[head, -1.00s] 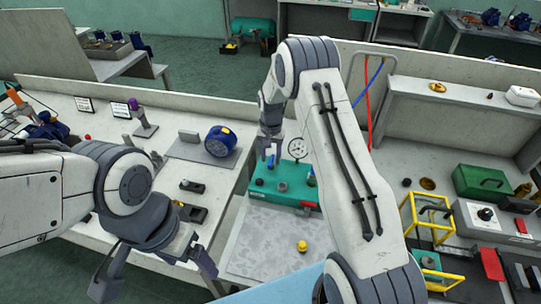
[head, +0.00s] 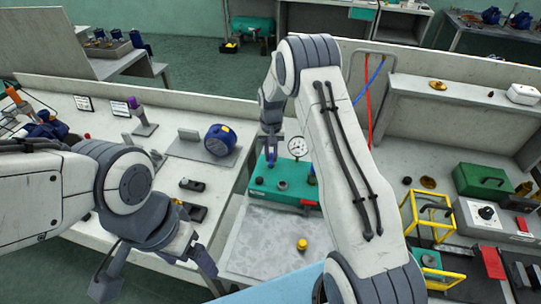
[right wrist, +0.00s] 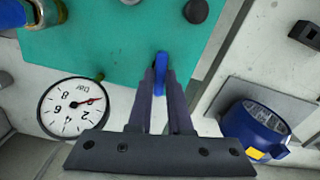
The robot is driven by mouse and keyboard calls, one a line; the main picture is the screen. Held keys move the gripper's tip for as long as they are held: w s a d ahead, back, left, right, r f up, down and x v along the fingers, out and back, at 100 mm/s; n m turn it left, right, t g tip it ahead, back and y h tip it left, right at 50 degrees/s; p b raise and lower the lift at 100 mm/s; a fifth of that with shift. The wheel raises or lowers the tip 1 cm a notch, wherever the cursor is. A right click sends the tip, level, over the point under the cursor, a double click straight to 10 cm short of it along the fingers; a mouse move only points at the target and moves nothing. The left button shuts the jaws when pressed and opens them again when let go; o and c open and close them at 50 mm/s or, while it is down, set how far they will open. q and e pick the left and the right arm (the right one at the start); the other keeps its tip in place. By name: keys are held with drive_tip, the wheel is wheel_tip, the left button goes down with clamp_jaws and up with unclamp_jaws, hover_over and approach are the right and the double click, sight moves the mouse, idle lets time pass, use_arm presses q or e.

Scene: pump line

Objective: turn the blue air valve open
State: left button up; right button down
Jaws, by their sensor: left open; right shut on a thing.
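The blue air valve handle (right wrist: 161,62) stands between the fingertips of my right gripper (right wrist: 160,78) in the right wrist view. The gripper is shut on it from above. In the head view my right gripper (head: 271,152) is over the back left of the green panel (head: 285,198), where the handle is mostly hidden by the fingers. The handle's turn angle is hard to tell. My left gripper (head: 155,272) is open and empty at the lower left, in front of the left bench.
A round pressure gauge (head: 298,147) stands behind the panel; its red needle shows in the right wrist view (right wrist: 74,106). A blue round device (head: 220,139) sits on a grey plate to the left. A yellow knob (head: 302,245) is in front of the panel. A yellow frame (head: 428,213) stands right.

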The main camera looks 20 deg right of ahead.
drive_tip(key=n, duration=0.3)
drive_tip(key=shift+n+b, duration=0.3)
drive_tip(key=shift+n, duration=0.1)
drive_tip(key=n, duration=0.4)
drive_tip(key=n+b, duration=0.1)
drive_tip(key=n, duration=0.3)
drive_tip(key=shift+n, duration=0.4)
drive_tip(key=shift+w+n, duration=0.1)
drive_tip(key=shift+n, duration=1.4)
drive_tip(key=shift+r, duration=0.1)
drive_tip(key=c, duration=0.8)
unclamp_jaws()
drive_tip(key=shift+c, duration=0.2)
